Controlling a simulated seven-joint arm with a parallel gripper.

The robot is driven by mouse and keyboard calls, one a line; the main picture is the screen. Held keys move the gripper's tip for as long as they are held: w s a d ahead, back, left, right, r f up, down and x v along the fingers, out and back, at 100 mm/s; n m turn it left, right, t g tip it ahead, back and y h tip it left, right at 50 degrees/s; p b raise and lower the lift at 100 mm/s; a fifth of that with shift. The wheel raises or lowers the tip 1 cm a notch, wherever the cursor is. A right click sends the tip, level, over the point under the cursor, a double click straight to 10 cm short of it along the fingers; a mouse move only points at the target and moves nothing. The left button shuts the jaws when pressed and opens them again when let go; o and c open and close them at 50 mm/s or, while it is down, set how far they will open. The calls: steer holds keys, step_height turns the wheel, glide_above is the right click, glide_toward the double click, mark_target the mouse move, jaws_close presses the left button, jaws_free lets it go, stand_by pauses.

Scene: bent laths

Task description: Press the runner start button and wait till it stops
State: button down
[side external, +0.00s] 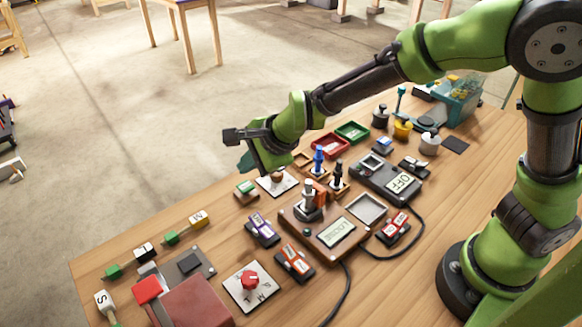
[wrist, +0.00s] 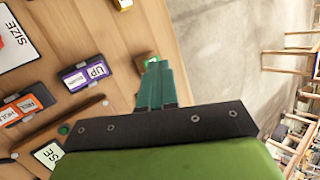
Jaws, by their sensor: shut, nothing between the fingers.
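A small block with a green top (side external: 246,188) sits on the wooden table near its far left edge. I cannot read any label on it, so I cannot tell for sure that it is the runner start button. My gripper (side external: 246,164) is just above this block in the side view, pointing down with its teal fingers shut and empty. In the wrist view the gripper fingertips (wrist: 155,64) overlap the green-topped block (wrist: 144,62) and hide part of it. I cannot tell whether they touch. No runner is clearly identifiable.
A white plate with a knob (side external: 277,182) lies right of the green block. A purple "UP" switch (side external: 262,229), an orange switch (side external: 295,263), a brown console with a display (side external: 337,232) and a grey "OFF" device (side external: 400,183) crowd the table.

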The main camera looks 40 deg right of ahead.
mark_target(248, 188)
steer(key=w+m, duration=0.1)
steer(key=m, duration=0.1)
steer(key=w+d+r+m+t, duration=0.1)
steer(key=m, duration=0.1)
steer(key=w+r+m, duration=0.1)
steer(key=w, duration=0.1)
steer(key=shift+d+r+m+t+h, duration=0.15)
steer(key=shift+r+m+t+h, duration=0.1)
steer(key=shift+m+t+h, duration=0.15)
steer(key=shift+f, duration=0.2)
steer(key=shift+f, duration=4.25)
steer(key=shift+f, duration=0.45)
